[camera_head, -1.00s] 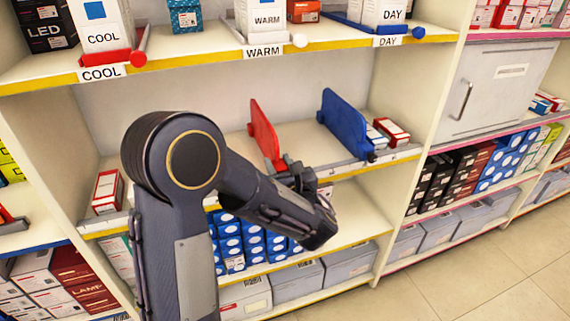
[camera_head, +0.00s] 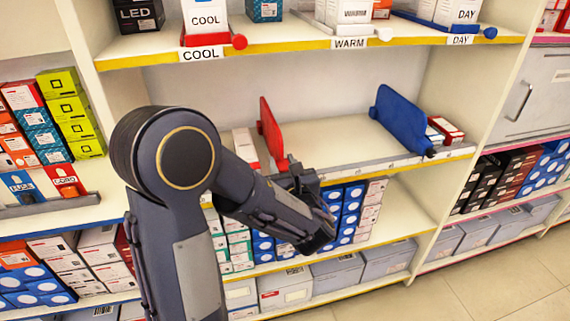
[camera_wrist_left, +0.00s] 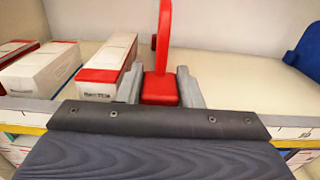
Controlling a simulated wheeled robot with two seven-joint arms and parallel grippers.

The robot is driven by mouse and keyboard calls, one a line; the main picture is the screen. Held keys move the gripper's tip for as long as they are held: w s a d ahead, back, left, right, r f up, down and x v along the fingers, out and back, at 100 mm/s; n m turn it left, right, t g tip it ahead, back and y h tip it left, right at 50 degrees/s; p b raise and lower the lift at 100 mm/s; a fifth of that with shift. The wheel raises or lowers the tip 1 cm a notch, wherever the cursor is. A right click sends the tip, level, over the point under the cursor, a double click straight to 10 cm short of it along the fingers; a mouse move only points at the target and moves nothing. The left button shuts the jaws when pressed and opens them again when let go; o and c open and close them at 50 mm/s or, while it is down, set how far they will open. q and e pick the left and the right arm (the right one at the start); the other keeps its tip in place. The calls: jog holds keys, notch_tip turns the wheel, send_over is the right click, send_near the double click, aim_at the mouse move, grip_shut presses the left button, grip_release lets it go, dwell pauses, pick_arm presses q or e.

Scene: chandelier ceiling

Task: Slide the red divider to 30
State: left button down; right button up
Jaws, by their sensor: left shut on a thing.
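The red divider (camera_head: 270,130) stands upright on the middle shelf (camera_head: 340,135), its base at the front rail (camera_head: 370,167). In the left wrist view its red base block (camera_wrist_left: 160,89) sits between the two grey fingers. My left gripper (camera_head: 297,172) is shut on that block; it also shows in the left wrist view (camera_wrist_left: 161,87). The blue divider (camera_head: 402,120) stands apart to the right, with bare shelf between the two. The numbers on the rail are too small to read. My right gripper is not in view.
White-and-red boxes (camera_wrist_left: 107,68) stand close to the left of the red divider, the nearest beside the left finger. Small boxes (camera_head: 445,130) stand right of the blue divider. An upper shelf with labelled dividers (camera_head: 350,43) is above; stocked boxes are below.

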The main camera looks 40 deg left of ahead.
pick_arm(q)
jog(key=c, duration=1)
grip_release()
jog(key=v, duration=0.8)
